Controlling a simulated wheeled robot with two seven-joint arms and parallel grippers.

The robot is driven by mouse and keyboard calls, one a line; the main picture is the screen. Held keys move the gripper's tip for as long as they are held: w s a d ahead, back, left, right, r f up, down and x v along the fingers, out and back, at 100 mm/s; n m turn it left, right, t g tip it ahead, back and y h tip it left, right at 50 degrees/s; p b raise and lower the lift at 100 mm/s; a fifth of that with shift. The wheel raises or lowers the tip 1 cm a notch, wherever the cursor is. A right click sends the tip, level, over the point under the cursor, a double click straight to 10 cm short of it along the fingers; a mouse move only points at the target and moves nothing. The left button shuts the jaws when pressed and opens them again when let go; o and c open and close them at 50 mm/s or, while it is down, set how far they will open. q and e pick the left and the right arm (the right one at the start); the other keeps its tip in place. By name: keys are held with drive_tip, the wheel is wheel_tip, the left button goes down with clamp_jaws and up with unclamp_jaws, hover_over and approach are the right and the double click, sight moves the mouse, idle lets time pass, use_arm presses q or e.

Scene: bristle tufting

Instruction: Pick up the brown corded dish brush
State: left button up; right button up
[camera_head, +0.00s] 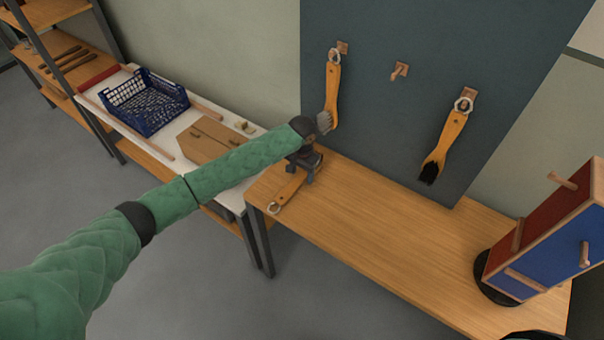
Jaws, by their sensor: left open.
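A brush with an orange-brown handle (288,189) and a pale ring at its end lies on the wooden table near its left edge. Its bristle end is hidden by my left gripper (308,176), which points down over it and is open. I cannot tell whether the fingers touch the brush. Two similar brushes hang by rings on the dark board: one with grey bristles (333,90) at left, partly behind my arm's end, and one with black bristles (452,136) at right. My right gripper does not show.
The dark board (400,120) has an empty middle peg (399,70). A red and blue pegged block (545,240) stands on the table's right end. A blue basket (145,100) and brown boards (205,140) are on the white bench. The table's middle (400,230) is clear.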

use_arm(q)
drive_tip(key=shift+w+f, duration=0.1)
drive_tip(key=shift+f, duration=0.2)
drive_tip(key=shift+r, duration=0.1)
drive_tip(key=c, duration=1.1)
